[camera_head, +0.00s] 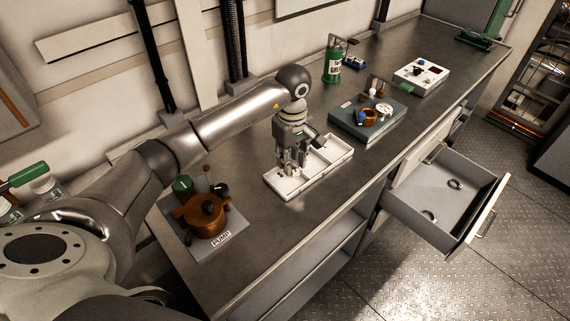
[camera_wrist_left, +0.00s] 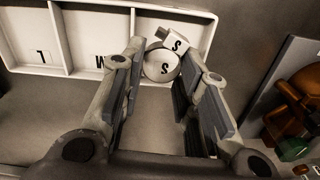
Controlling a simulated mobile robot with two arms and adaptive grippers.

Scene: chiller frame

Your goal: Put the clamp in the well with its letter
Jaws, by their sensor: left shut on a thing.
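The clamp (camera_wrist_left: 147,62) shows in the left wrist view as a round metal ring with a small white tag (camera_wrist_left: 176,41) marked S. My left gripper (camera_head: 291,170) points down at the near-left end of the white tray (camera_head: 325,174). In the left wrist view my left gripper (camera_wrist_left: 163,80) is shut on the clamp, with a finger at each side. The ring is over the tray's end well, and a letter S shows inside it. I cannot tell whether the ring touches the well floor.
A copper-coloured pump (camera_head: 207,215) stands on a grey plate to the left. A grey box (camera_head: 352,125) with parts, a green bottle (camera_head: 333,65) and a white panel (camera_head: 420,76) stand farther along the counter. An open drawer (camera_head: 405,184) at right holds two rings.

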